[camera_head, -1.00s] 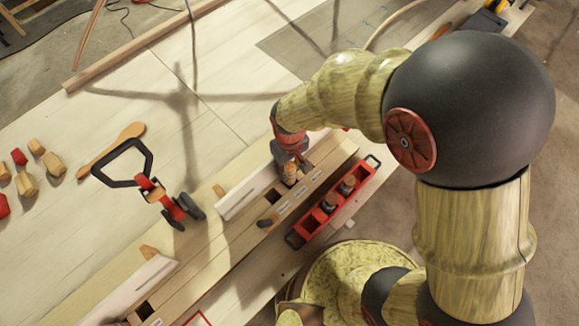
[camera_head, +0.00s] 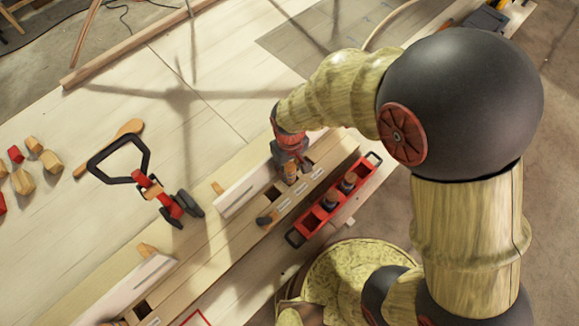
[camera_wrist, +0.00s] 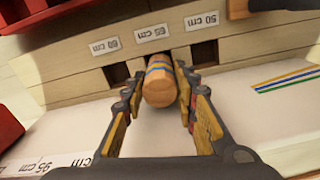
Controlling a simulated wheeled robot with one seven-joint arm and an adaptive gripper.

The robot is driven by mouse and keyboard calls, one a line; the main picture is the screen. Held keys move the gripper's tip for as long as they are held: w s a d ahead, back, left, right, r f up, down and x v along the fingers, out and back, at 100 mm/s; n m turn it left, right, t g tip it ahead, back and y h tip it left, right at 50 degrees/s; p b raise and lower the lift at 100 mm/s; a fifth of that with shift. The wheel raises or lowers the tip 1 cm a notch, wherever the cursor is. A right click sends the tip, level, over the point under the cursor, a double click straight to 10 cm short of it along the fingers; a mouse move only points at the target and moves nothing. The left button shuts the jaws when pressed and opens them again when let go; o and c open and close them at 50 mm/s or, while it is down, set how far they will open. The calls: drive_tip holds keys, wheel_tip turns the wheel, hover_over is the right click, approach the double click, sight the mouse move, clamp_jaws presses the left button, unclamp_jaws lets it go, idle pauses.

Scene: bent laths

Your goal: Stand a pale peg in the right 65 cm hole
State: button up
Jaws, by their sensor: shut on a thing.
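My gripper (camera_wrist: 158,118) is shut on a pale peg (camera_wrist: 167,90), a wooden cylinder with blue and yellow bands. In the head view my gripper (camera_head: 290,165) points down over the slotted wooden beam (camera_head: 240,236), with the peg (camera_head: 291,179) below it. In the wrist view the peg is between two dark square holes, a left one (camera_wrist: 118,75) and a right one (camera_wrist: 205,52), in front of the middle of three labels. These seem to read 60, 65 or 55, and 50 cm. The peg's far end is hidden, so I cannot tell whether it is in a hole.
A red tray (camera_head: 325,213) with dark, wooden-topped pieces stands right of the beam. A black-handled red tool (camera_head: 150,185), a wooden spoon and several blocks are further left.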

drive_tip(key=shift+f, duration=0.15)
drive_tip(key=o, duration=1.2)
drive_tip(key=shift+o, duration=0.3)
drive_tip(key=shift+r, duration=0.2)
drive_tip(key=shift+r+p, duration=3.3)
drive_tip(key=shift+r, duration=1.15)
drive_tip(key=shift+f, duration=0.1)
